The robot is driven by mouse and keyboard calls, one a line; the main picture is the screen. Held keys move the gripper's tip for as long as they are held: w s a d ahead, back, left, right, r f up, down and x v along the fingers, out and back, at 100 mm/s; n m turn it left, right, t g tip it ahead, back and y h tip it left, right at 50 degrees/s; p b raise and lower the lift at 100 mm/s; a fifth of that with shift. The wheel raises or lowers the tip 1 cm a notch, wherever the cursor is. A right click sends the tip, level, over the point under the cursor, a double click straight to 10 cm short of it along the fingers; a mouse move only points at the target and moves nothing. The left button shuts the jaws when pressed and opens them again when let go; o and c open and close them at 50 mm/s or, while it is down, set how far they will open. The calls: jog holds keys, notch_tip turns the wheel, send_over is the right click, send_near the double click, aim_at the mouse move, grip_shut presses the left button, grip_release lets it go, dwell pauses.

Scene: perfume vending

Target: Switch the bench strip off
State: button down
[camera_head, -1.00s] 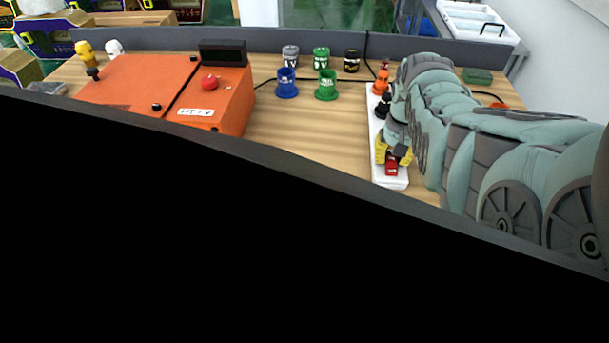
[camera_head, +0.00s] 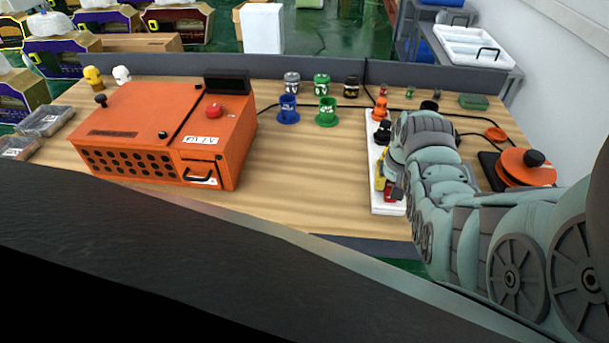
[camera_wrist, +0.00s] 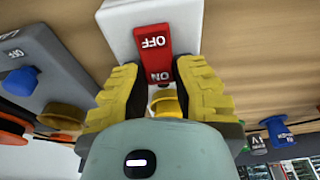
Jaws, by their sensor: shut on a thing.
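The white bench strip (camera_head: 388,209) lies lengthwise on the wooden bench, right of its middle. Its red rocker switch (camera_wrist: 152,42), lettered OFF and ON, is at the strip's near end; it also shows in the head view (camera_head: 389,190). My gripper (camera_wrist: 157,75) has yellow fingers with black pads, closed on both sides of the red switch at its ON end. A round yellow piece (camera_wrist: 167,104) shows between the fingers. Which way the switch is tilted I cannot tell. In the head view, my arm hides part of the strip's right side.
Black (camera_head: 382,133) and orange (camera_head: 380,108) plugs stand on the strip beyond the gripper. An orange machine (camera_head: 150,125) stands at left. Blue (camera_head: 288,108) and green (camera_head: 326,112) cups stand at the back. An orange reel (camera_head: 525,167) is at right. The middle bench is clear.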

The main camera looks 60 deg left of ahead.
jog(key=c, duration=0.7)
grip_release()
jog(key=shift+d, duration=0.1)
jog(key=shift+r, duration=0.1)
jog(key=shift+v, duration=3.7)
